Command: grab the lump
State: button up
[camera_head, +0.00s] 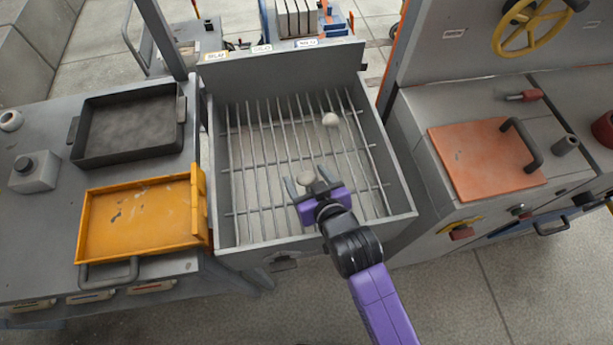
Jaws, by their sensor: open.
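Two small pale lumps show in the metal bin (406,190) fitted with a barred grate. One lump (330,119) sits toward the back, right of the middle. The other lump (306,178) is nearer the front, just beyond my gripper. My gripper (307,184) is open, with its two dark fingers pointing toward the back of the bin. The nearer lump appears between or just past the fingertips. I cannot tell whether the fingers touch it or how high they are above the bars. The purple gripper body hides part of the grate.
A black tray (178,150) and a yellow tray (90,225) lie on the left bench. On the right are an orange plate (470,160) with a dark handle and a yellow handwheel (497,40). The bin's raised walls surround the grate.

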jog(key=shift+w, duration=0.1)
jog(key=c, duration=1.4)
jog(key=shift+a, duration=0.1)
grip_shut()
